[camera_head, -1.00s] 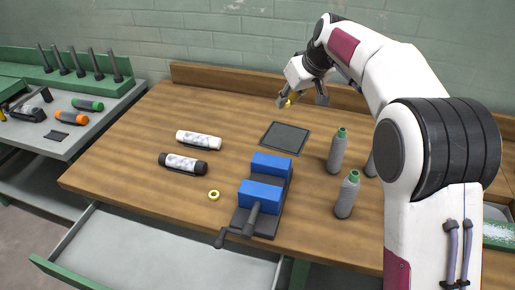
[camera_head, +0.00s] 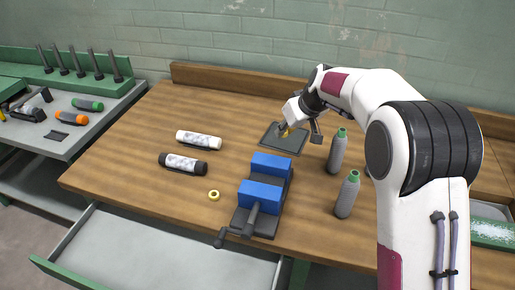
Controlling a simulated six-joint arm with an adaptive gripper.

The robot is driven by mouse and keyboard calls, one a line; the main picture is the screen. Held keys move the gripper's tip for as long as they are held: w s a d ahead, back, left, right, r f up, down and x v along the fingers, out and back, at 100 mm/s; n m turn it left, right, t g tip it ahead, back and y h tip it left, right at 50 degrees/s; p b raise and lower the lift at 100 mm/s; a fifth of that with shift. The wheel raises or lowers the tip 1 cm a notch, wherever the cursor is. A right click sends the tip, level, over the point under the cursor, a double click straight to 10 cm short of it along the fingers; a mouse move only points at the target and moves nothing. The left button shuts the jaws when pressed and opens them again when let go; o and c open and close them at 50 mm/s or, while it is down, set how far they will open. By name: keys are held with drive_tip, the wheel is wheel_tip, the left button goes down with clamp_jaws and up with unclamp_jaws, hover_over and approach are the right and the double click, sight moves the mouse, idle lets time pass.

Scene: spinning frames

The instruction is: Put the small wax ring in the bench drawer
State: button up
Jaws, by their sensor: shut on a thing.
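A small pale-yellow ring (camera_head: 213,195) lies flat on the wooden bench, left of the blue vise. The bench drawer (camera_head: 160,255) is pulled open below the bench's front edge, and its visible floor looks empty. My gripper (camera_head: 286,131) is over the dark square mat (camera_head: 297,145) towards the back of the bench, well away from the ring on the bench. It is shut on a small yellow thing (camera_head: 284,134); its shape is too small and partly hidden to tell. I cannot tell whether it touches the mat.
The blue vise (camera_head: 268,166) stands between the mat and the drawer. Two grey bottles with green caps (camera_head: 337,152) (camera_head: 347,195) stand at its right. A white roll (camera_head: 198,140) and a dark-ended roll (camera_head: 183,164) lie at left. The bench's back left is clear.

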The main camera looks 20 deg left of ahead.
sight(284, 154)
drive_tip(key=shift+f, duration=2.45)
drive_tip(key=shift+f, duration=2.5)
drive_tip(key=shift+f, duration=0.1)
drive_tip(key=o, duration=0.7)
